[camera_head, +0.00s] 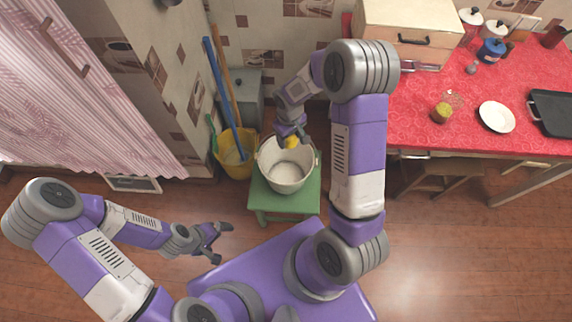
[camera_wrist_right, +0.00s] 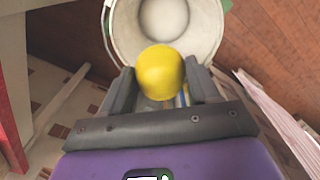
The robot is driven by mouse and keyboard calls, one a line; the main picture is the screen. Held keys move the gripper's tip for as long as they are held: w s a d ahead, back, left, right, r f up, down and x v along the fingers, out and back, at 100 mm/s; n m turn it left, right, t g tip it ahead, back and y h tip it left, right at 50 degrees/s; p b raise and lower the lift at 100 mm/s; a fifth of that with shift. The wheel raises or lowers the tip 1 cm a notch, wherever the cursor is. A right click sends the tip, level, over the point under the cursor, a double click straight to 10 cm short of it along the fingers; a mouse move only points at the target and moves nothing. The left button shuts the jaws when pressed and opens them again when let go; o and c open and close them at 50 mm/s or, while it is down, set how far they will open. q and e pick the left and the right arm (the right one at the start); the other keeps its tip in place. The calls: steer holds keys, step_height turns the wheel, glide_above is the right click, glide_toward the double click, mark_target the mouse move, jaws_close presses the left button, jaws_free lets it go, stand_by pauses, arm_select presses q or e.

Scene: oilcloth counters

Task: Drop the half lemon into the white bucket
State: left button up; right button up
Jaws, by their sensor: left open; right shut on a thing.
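The half lemon (camera_head: 291,142) is yellow and sits between the fingers of my right gripper (camera_head: 289,136), which is shut on it. In the right wrist view the half lemon (camera_wrist_right: 160,72) shows between both fingertips, in front of the bucket opening. The white bucket (camera_head: 285,182) stands upright on a green stool. The lemon appears over the far part of the bucket's mouth in the head view; its exact height above the rim is hard to tell. The bucket (camera_wrist_right: 126,38) looks empty inside. My left gripper (camera_head: 218,238) is open and empty, left of the stool.
The green stool (camera_head: 284,202) stands on the wooden floor. A yellow bucket (camera_head: 235,163) with blue and brown handles stands to its left. A red counter (camera_head: 440,90) at right holds a glass (camera_head: 441,113), a white plate (camera_head: 497,117) and a black tray (camera_head: 553,112).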

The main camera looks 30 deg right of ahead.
steer(key=shift+d+f, duration=0.35)
steer(key=shift+f, duration=0.1)
step_height(320, 180, down, 5)
steer(key=b, duration=0.4)
steer(key=shift+w+f, duration=0.1)
steer(key=shift+f, duration=0.1)
steer(key=o, duration=1)
steer(key=shift+r, duration=0.1)
step_height(320, 180, up, 7)
steer(key=shift+r+p, duration=0.2)
steer(key=shift+p, duration=0.8)
